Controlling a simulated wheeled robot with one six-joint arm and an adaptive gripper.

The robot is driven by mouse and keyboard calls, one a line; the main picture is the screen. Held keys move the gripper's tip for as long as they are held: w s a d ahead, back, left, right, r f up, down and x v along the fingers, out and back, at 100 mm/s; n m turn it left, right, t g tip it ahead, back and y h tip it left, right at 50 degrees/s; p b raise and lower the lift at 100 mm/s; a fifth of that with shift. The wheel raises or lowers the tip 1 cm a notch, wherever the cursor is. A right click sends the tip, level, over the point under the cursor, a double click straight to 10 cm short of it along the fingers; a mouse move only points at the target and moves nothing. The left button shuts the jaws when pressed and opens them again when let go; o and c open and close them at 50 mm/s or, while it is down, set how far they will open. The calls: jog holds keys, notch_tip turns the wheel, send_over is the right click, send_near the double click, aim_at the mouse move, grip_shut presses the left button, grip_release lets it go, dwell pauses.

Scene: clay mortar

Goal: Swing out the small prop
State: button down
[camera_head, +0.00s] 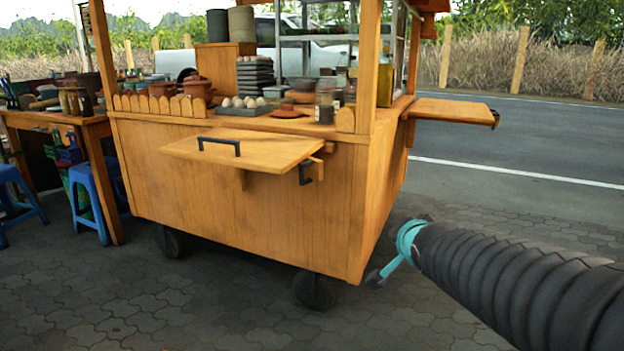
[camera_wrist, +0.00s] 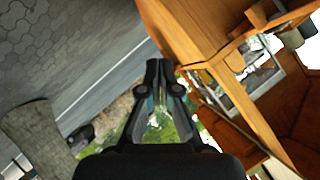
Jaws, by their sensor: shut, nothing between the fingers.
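The wooden cart's front flap (camera_head: 240,150) stands out nearly level, with a black handle on its outer edge. Under its right end a small wooden prop (camera_head: 318,166) shows at the cart front, with a black handle (camera_head: 306,173) beside it.
A second flap (camera_head: 455,110) sticks out from the cart's right side. The cart top holds eggs (camera_head: 243,102), pots and jars (camera_head: 325,105). Blue stools (camera_head: 88,195) and a side table stand left. Paving in front of the cart is clear; a road runs behind right.

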jog(key=w+a+m+t+y, duration=0.1)
jog(key=w+a+y, duration=0.3)
jog(key=w+a, duration=0.5)
jog(key=w+a+r+m+t+y, duration=0.1)
jog(key=w+a+m+t+y, duration=0.1)
jog(key=w+a, duration=0.8)
jog(key=w+m+y, duration=0.1)
jog(key=w+y, duration=0.1)
jog(key=w, duration=0.2)
jog(key=shift+r, duration=0.25)
jog(key=shift+a, duration=0.1)
